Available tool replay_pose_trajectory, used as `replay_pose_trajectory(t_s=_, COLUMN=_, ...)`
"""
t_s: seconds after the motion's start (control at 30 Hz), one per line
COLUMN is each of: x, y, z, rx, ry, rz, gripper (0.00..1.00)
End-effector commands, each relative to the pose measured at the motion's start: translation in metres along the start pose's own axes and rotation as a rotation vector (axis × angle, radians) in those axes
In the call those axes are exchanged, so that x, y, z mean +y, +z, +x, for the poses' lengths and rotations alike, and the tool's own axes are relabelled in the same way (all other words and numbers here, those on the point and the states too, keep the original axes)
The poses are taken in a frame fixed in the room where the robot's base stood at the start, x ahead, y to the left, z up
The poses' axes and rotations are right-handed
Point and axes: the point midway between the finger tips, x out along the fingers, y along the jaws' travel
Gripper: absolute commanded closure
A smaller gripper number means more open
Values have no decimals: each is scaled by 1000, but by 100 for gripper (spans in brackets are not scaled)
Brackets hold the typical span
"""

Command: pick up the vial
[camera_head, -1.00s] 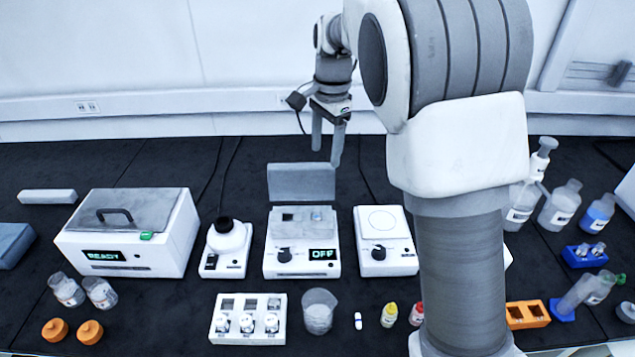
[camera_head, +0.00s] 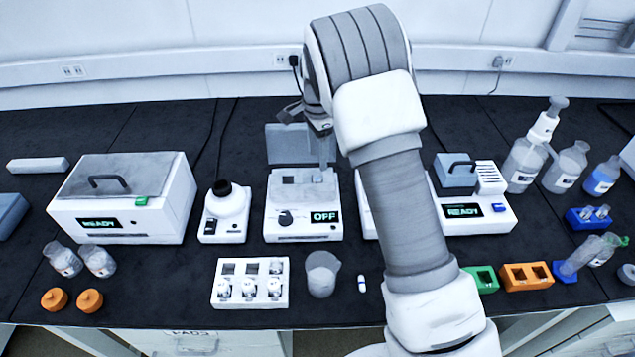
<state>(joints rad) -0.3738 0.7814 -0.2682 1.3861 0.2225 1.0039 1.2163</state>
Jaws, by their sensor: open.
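Several small white-capped vials (camera_head: 248,288) stand upright in a white rack (camera_head: 217,300) at the front of the bench; some back-row slots look dark and empty. A white heater (camera_head: 303,226) with an "OFF" display and a raised grey lid (camera_head: 285,143) stands behind the rack. Its top has a dark well and a small pale patch, too small to identify. I cannot tell which vial is meant, and none shows between the fingers.
A "READY" box (camera_head: 125,205) and a flask-like device (camera_head: 226,215) stand left. Bottles (camera_head: 565,167) and an orange rack (camera_head: 526,277) stand right. My arm blocks the centre right.

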Motion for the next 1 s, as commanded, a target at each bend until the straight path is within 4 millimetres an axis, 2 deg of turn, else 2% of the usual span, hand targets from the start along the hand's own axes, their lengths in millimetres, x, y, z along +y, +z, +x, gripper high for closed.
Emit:
replay_pose_trajectory(t_s=0.03, x=0, y=0, z=7, rx=-1, ry=1, rz=0, gripper=33)
replay_pose_trajectory(t_s=0.27, x=0, y=0, z=18, rx=-1, ry=0, rz=0, gripper=33)
replay_pose_trajectory(t_s=0.6, x=-4, y=-1, z=63, rx=0, ry=1, rz=0, gripper=33)
replay_pose_trajectory(t_s=0.83, x=-5, y=-1, z=66, rx=0, ry=-1, rz=0, gripper=33)
replay_pose_trajectory(t_s=0.87, x=-5, y=-1, z=66, rx=0, ry=-1, rz=0, gripper=34)
replay_pose_trajectory(t_s=1.0, x=-5, y=-1, z=66, rx=0, ry=0, rz=0, gripper=60)
